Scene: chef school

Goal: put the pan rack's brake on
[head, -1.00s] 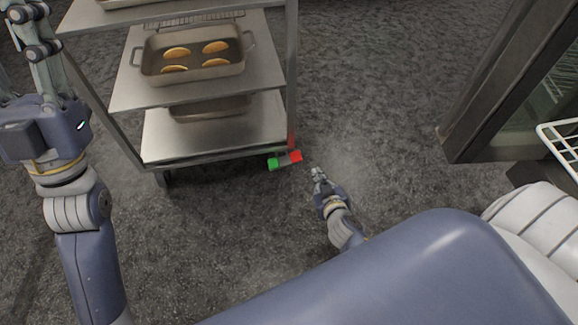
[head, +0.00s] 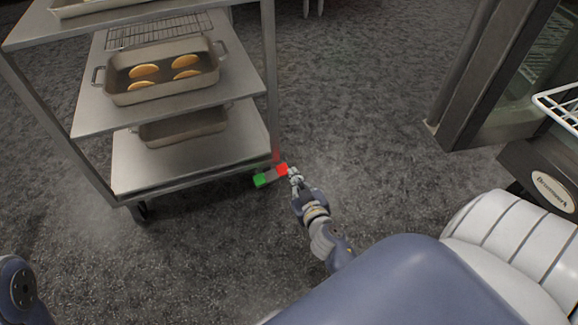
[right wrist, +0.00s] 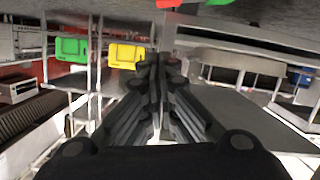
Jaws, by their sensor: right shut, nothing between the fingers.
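The pan rack (head: 200,190) is a steel trolley with shelves at the upper left of the head view. Its brake is a small pedal low at the near right corner, with a green end (head: 260,180) and a red end (head: 282,169). In the right wrist view the red end (right wrist: 168,3) and the green end (right wrist: 218,2) show at the top edge. My right gripper (head: 293,174) is shut and empty, close beside the red end; I cannot tell whether it touches. Its shut fingers (right wrist: 155,68) fill the wrist view's middle. My left gripper is out of view.
A pan with several yellow rounds (head: 160,92) sits on the rack's middle shelf and another pan (head: 183,128) below it. A dark cabinet (head: 470,90) with a white wire shelf stands at the right. The floor between is clear.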

